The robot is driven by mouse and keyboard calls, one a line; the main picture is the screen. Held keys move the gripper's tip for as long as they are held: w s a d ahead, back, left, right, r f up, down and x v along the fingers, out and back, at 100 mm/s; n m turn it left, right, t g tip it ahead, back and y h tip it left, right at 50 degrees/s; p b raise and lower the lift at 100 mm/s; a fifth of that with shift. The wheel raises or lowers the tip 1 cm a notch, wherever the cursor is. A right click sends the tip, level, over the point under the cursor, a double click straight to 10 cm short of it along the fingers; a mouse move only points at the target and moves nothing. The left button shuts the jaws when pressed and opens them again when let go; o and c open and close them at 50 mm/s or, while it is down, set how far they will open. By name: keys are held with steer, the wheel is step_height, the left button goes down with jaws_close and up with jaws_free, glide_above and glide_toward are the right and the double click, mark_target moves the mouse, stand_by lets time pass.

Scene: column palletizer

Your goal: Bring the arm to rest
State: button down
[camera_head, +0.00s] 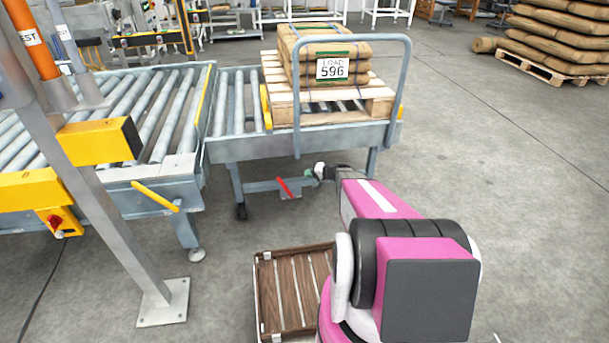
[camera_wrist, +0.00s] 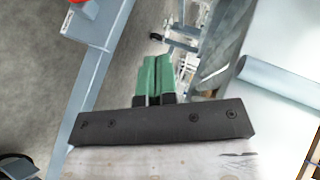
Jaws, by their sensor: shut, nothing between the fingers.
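My arm reaches forward from the bottom right of the head view, pink and black. My gripper (camera_head: 312,173) is at its far end, low in front of the roller cart's lower frame, just right of a red lever (camera_head: 285,187). In the wrist view its two green fingers (camera_wrist: 154,76) are together with nothing between them. The arm partly hides the gripper in the head view, so I cannot tell its exact gap to the cart.
A roller conveyor (camera_head: 150,110) and a post (camera_head: 110,205) stand left. A stacked pallet (camera_head: 545,66) is at the back right. The floor (camera_head: 520,180) right is clear.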

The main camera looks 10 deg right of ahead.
stand_by(0.4)
steer(key=s+a+r+n+g+h, duration=0.1)
steer(key=s+r+g+h, duration=0.1)
steer(key=s+r, duration=0.4)
steer(key=s+a+r+n+g+h, duration=0.1)
steer(key=s+r+g+h, duration=0.2)
steer(key=s, duration=1)
steer(key=s+a+r+n+g+h, duration=0.1)
steer(key=s+r+n+g+h, duration=0.1)
steer(key=s+r+h, duration=0.3)
steer(key=s+r+g, duration=0.1)
steer(key=s+r, duration=0.2)
steer(key=s, duration=0.2)
steer(key=shift+a+r+h, duration=0.3)
steer(key=shift+h, duration=0.1)
